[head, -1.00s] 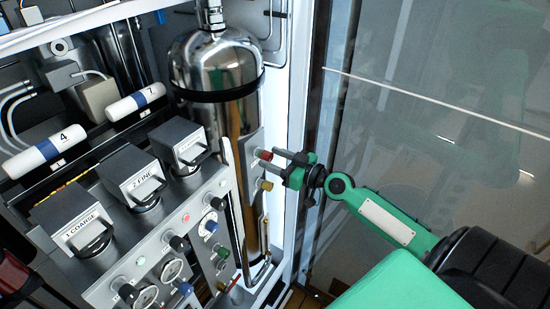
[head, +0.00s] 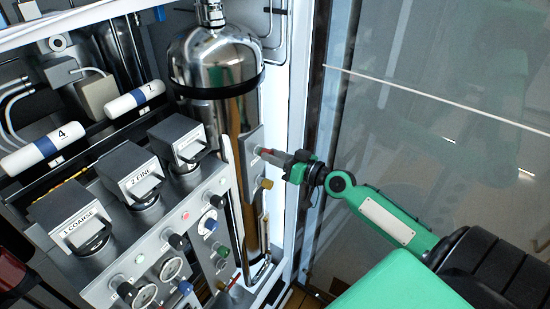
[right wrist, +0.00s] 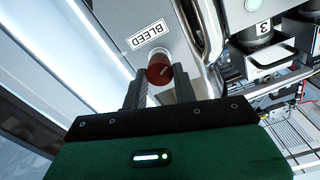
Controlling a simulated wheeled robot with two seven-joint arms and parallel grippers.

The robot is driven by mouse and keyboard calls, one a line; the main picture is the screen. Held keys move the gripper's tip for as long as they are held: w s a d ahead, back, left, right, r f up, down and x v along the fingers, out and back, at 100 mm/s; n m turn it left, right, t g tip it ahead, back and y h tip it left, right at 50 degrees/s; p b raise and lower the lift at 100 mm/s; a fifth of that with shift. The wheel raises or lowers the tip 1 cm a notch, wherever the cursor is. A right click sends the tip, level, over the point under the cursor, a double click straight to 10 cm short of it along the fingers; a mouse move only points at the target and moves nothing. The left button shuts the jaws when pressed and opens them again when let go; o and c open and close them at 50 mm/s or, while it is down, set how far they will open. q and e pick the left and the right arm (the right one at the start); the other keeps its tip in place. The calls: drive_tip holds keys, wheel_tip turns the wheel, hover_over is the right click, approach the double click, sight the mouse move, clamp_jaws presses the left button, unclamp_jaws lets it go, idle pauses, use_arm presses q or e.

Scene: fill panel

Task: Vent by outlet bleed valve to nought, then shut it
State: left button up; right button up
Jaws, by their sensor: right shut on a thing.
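The bleed valve's red knob (right wrist: 159,68) sits on a grey panel, just beside a label reading BLEED (right wrist: 148,34) in the right wrist view. My right gripper (head: 272,156) is shut on this knob, one finger on each side of it. In the head view the fingers cover most of the knob. My left gripper is not in view.
A polished steel cylinder (head: 214,62) stands behind the panel. Round gauges (head: 171,268) and coloured knobs are at lower left; their readings are too small to tell. A glass pane (head: 440,100) is at right.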

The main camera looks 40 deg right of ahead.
drive_tip(key=shift+d+f+m+p, duration=0.1)
drive_tip(key=shift+m+p, duration=1.5)
drive_tip(key=shift+m, duration=4.25)
drive_tip(key=shift+f+m+p, duration=0.1)
drive_tip(key=shift+m+p, duration=1.5)
drive_tip(key=shift+m, duration=4.25)
drive_tip(key=o, duration=1)
